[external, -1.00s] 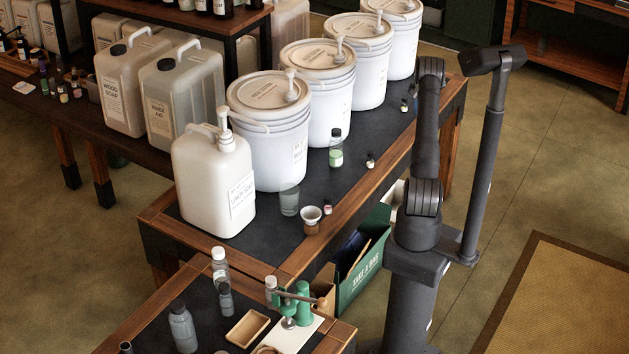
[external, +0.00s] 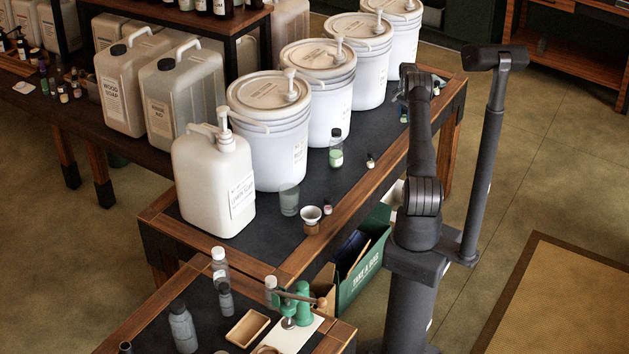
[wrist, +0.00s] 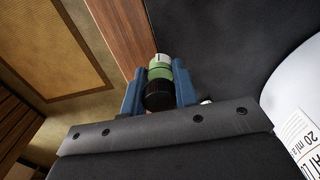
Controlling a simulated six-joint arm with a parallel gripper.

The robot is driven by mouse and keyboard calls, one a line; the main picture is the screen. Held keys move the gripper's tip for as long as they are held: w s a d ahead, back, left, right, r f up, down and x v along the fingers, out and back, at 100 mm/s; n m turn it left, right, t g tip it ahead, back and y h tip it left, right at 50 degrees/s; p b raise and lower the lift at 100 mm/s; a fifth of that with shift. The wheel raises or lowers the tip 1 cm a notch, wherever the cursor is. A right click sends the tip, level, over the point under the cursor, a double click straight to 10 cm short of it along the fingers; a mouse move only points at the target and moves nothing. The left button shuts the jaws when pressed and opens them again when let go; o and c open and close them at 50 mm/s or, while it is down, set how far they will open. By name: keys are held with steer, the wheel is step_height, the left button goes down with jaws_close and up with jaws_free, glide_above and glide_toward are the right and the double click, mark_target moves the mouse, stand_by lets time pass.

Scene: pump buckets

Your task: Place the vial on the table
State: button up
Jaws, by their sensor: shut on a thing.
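In the wrist view a small vial (wrist: 159,73) with a green body, a pale end and a black cap (wrist: 158,96) sits between the blue fingers of my gripper (wrist: 160,68). The gripper is shut on it. The vial shows over the border of the table's dark top (wrist: 215,40) and its wooden edge (wrist: 128,28); I cannot tell whether it touches the surface. In the external view my gripper (external: 404,108) is at the far right part of the table (external: 378,133), small and partly hidden by my arm.
A white bucket (wrist: 295,88) stands close on the right in the wrist view; a row of several pump buckets (external: 268,145) lines the table. A bottle with green liquid (external: 336,157), a small vial (external: 370,161), a glass (external: 289,201) and a funnel jar (external: 311,219) stand nearer.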

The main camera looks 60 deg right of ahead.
mark_target(396, 126)
steer(key=shift+f, duration=1.9)
steer(key=shift+f, duration=0.2)
steer(key=o, duration=1)
steer(key=shift+r, duration=0.1)
step_height(396, 126, up, 12)
steer(key=shift+r, duration=0.1)
